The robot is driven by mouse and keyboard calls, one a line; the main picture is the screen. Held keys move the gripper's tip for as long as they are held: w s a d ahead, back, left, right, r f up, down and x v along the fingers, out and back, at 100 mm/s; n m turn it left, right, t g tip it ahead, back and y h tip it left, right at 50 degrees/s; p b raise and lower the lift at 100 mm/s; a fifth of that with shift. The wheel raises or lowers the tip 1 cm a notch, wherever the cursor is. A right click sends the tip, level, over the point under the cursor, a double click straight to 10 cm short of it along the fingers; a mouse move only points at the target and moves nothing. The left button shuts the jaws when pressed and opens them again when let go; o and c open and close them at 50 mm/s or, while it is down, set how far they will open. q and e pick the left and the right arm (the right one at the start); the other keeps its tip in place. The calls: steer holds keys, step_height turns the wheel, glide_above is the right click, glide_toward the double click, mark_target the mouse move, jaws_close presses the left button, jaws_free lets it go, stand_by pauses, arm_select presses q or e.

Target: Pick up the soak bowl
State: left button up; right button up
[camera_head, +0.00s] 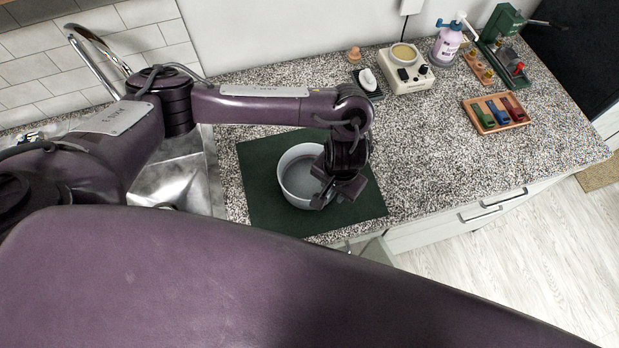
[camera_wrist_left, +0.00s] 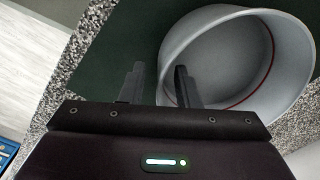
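The soak bowl (camera_head: 294,190) is a round pale grey bowl, upright on a dark green mat (camera_head: 262,162) on the counter. My left gripper (camera_head: 324,188) is at the bowl's right rim, pointing down. In the left wrist view the left gripper (camera_wrist_left: 160,80) has its fingers apart, with the wall of the bowl (camera_wrist_left: 235,60) between them. One finger is outside the bowl and the other is over its inside. A gap shows beside the fingers, and the bowl looks empty. My right gripper is not in view.
A metal sink (camera_head: 180,178) lies left of the mat. A wooden tray (camera_head: 496,114) with coloured pieces is to the right. The counter right of the mat is clear.

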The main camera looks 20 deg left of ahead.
arm_select(q)
steer(key=shift+w+f, duration=0.1)
steer(key=shift+f, duration=1)
steer(key=shift+r, duration=0.1)
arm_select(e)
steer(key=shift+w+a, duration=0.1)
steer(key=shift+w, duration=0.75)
arm_select(q)
jaws_close()
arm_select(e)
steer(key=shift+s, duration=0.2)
arm_select(q)
steer(key=shift+r, duration=0.1)
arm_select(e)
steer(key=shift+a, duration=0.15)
